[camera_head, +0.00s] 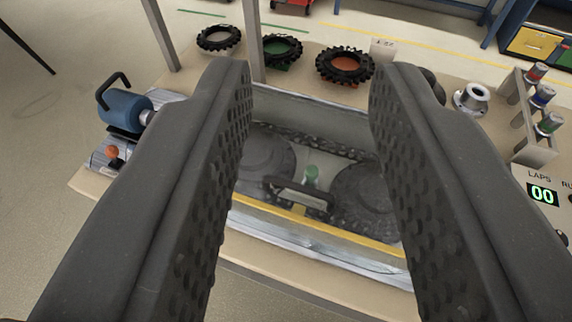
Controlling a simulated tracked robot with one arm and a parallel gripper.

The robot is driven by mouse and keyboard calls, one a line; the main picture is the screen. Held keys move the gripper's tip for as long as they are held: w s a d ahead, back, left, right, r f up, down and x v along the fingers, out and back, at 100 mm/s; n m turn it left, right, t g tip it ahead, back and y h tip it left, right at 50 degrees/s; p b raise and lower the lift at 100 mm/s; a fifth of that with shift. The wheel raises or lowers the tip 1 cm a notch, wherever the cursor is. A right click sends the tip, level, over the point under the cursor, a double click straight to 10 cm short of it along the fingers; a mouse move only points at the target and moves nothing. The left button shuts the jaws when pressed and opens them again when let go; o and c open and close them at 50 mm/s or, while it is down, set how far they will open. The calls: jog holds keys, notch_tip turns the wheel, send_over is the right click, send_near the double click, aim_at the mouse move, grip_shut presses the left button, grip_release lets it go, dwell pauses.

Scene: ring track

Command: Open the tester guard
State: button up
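The tester guard (345,237) appears to be a clear cover with a yellow strip along its near lower edge. It looks shut over two dark round parts (262,157) and a small green part (311,174). A dark bar handle (300,190) stands at the front of the guard, near the yellow strip. My gripper (312,80) is open and empty, with one ridged finger on each side of the picture. The handle shows in the gap between the fingers, apart from both. The fingers hide the guard's left and right ends.
A blue cylinder (126,108) with a black handle and an orange knob (111,152) are at left. Three tyres, including an orange-hubbed one (344,66), lie behind the guard. A silver spool (471,97), coloured pegs (541,96) and a LAPS display (543,194) are at right. Grey posts (253,40) rise behind.

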jog(key=shift+w, duration=0.1)
jog(key=n+g+p, duration=0.8)
jog(key=p, duration=1.6)
send_over(286, 182)
jog(key=s, duration=0.1)
notch_tip(286, 182, down, 6)
jog(key=f+n+g+p, duration=0.1)
jog(key=f+n+p, duration=0.1)
jog(key=f+p, duration=0.4)
jog(key=f+n+g+p, duration=0.2)
jog(key=f+p, duration=0.4)
jog(key=f, duration=0.1)
jog(key=f+n+g+p, duration=0.2)
jog(key=f+p, duration=0.4)
jog(key=p, duration=0.1)
jog(key=shift+w+a+f+h, duration=0.1)
jog(key=shift+w+f+h, duration=0.2)
jog(key=shift+f+h, duration=0.1)
grip_shut()
